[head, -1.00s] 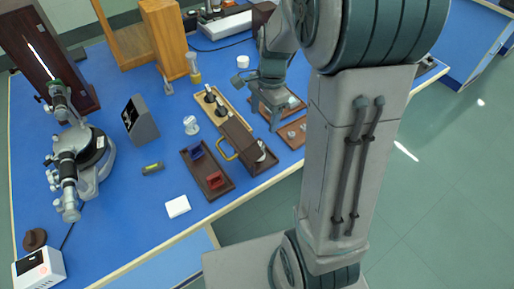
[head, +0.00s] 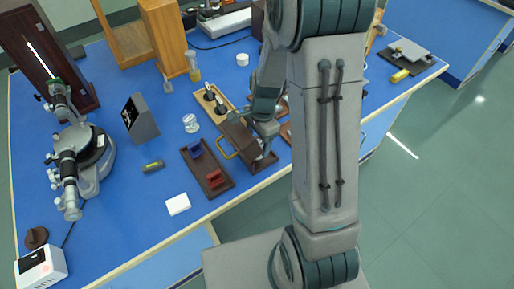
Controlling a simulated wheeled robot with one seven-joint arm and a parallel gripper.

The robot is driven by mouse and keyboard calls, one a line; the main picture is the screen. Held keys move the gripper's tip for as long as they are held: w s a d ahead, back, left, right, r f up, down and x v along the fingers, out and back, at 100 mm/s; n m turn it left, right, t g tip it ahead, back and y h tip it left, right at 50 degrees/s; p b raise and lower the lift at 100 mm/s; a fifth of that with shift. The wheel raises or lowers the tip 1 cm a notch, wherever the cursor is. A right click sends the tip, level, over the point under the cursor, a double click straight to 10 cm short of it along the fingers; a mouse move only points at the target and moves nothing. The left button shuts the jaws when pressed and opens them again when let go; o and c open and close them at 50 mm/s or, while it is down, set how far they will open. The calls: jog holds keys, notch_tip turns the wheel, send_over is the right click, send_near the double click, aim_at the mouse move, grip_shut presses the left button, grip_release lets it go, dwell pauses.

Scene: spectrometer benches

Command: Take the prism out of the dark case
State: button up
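A dark brown case (head: 240,143) with a yellow handle on its left side stands near the bench's front edge, its lid raised. My gripper (head: 266,146) is low at the case's right side, over its open part. The wrist and fingers cover much of the inside. A small pale shape shows under the fingers, but I cannot make out whether it is the prism. Whether the fingers are open or shut is too small to tell.
A dark tray (head: 226,189) with a blue and a red holder lies just left of the case. A light wooden tray (head: 204,106) with dark-topped pieces is behind. A white pad (head: 178,204) and a spectrometer (head: 80,160) are further left.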

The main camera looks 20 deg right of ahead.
jog(key=c, duration=1.1)
jog(key=shift+r, duration=0.2)
